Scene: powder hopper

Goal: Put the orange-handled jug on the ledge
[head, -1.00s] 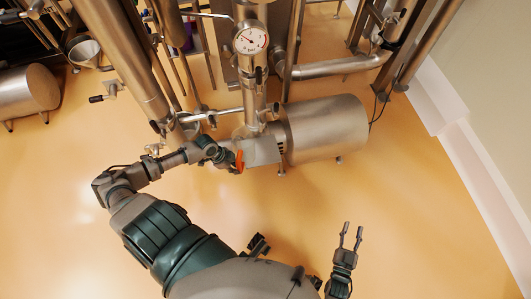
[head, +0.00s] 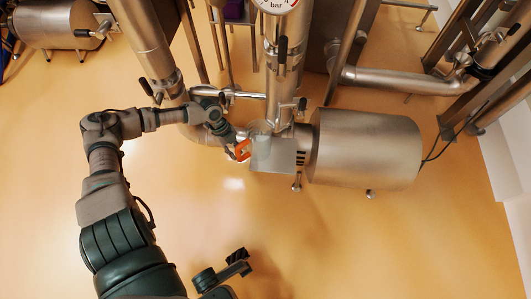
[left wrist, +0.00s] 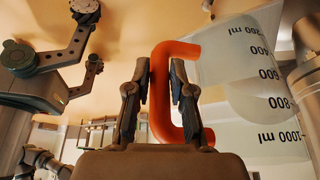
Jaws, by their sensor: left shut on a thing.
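The translucent jug (head: 261,145) with an orange handle (head: 243,150) appears over the grey ledge (head: 287,158) beside the steel motor drum. My left gripper (head: 232,147) is at the jug's left side, shut on the handle. In the left wrist view, the two fingers sit on either side of the orange handle (left wrist: 163,95), and the jug wall (left wrist: 265,90) shows dark millilitre marks upside down. The jug looks about upright in the head view. Whether its base touches the ledge I cannot tell.
The steel drum (head: 365,148) stands right of the ledge. A vertical pipe (head: 288,70) with a gauge (head: 276,3) rises behind the jug. A horizontal pipe with black valve handles runs just behind my left gripper.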

